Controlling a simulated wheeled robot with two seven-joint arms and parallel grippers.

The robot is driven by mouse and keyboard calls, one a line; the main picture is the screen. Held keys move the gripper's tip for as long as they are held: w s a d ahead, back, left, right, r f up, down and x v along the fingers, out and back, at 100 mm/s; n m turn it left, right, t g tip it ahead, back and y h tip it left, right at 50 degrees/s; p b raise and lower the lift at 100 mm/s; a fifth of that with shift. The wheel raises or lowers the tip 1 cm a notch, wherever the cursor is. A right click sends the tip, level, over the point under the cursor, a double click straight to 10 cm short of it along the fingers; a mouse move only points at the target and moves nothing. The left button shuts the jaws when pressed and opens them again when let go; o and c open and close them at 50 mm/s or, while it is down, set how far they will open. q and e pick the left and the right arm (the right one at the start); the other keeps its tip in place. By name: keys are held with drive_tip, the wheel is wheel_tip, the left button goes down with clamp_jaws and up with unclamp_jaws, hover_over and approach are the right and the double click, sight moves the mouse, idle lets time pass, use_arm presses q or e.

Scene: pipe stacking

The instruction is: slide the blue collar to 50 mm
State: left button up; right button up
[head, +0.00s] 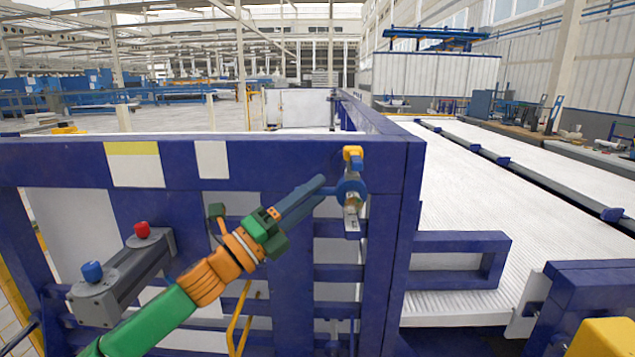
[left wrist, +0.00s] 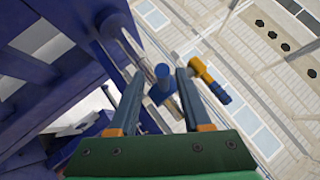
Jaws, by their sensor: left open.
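The blue collar (head: 351,187) sits on a short metal post at the right upright of the blue frame. A pale plate (head: 352,222) hangs just below it; its markings are too small to read. My left gripper (head: 322,186) reaches up from the lower left, its fingertips close to the collar's left side. In the left wrist view the open fingers (left wrist: 160,76) point towards the collar (left wrist: 164,78), which appears between them. I cannot tell whether they touch it. My right gripper is not in view.
A yellow-and-blue handle (head: 353,157) sits just above the collar and lies close to the right finger in the left wrist view (left wrist: 208,80). A grey box (head: 122,277) with red and blue buttons is at the left. Blue frame bars (head: 290,290) stand around the arm.

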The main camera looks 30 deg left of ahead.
use_arm(q)
drive_tip(key=shift+w+d+r, duration=0.25)
drive_tip(key=shift+d+r, duration=0.1)
drive_tip(key=shift+r, duration=0.05)
drive_tip(key=shift+f, duration=0.1)
clamp_jaws()
drive_tip(key=shift+w, duration=0.1)
idle(1.1)
